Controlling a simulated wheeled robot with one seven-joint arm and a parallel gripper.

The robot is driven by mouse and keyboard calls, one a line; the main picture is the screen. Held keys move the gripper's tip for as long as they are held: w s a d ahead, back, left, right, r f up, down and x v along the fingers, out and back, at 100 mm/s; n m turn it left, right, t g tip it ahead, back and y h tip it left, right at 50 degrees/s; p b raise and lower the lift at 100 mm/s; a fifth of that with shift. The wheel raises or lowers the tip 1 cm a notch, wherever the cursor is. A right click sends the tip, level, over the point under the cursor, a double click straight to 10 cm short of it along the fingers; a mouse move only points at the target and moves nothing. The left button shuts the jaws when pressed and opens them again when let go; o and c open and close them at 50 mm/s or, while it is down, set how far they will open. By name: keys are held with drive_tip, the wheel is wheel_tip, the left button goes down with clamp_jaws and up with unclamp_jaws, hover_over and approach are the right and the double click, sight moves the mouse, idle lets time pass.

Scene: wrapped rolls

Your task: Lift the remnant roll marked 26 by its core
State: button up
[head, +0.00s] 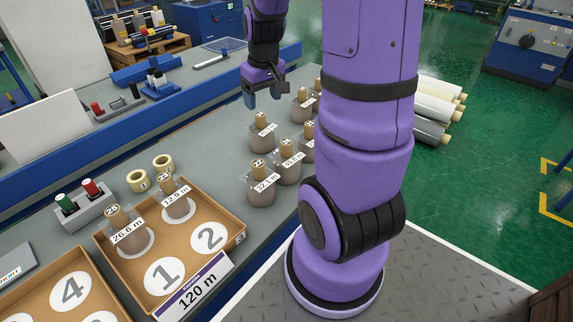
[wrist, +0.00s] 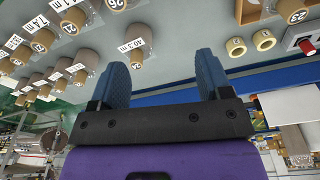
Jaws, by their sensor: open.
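The roll marked 26 (wrist: 116,4) is cut by the top edge of the wrist view, its tan core facing me. In the head view it appears to be the front roll (head: 262,190) of the group on the grey bench, though its small number is hard to read there. It stands upright, grey-wrapped with a white length label. My gripper (head: 263,91) is open and empty, pointing down above the far end of the group, apart from roll 26. Its two blue fingers also show in the wrist view (wrist: 163,65). Roll 24 (wrist: 136,56) is closer to the fingers.
Several similar rolls stand close together, partly hidden behind my arm. A brown tray (head: 208,267) with numbered circles holds two rolls, one marked 25. Two yellow rings (head: 137,181) and a grey block with red and green parts (head: 85,207) lie left. Bare bench lies left of the rolls.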

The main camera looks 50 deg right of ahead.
drive_tip(key=m+g, duration=0.1)
hover_over(286, 141)
drive_tip(key=s, duration=0.1)
wheel_tip(286, 141, down, 11)
drive_tip(key=shift+s+a+f, duration=0.1)
wheel_tip(286, 141, down, 5)
drive_tip(key=shift+f, duration=0.1)
drive_tip(key=shift+w+f, duration=0.25)
drive_tip(key=shift+f, duration=1.15)
drive_tip(key=shift+w+f, duration=0.2)
drive_tip(key=shift+f, duration=1.2)
clamp_jaws()
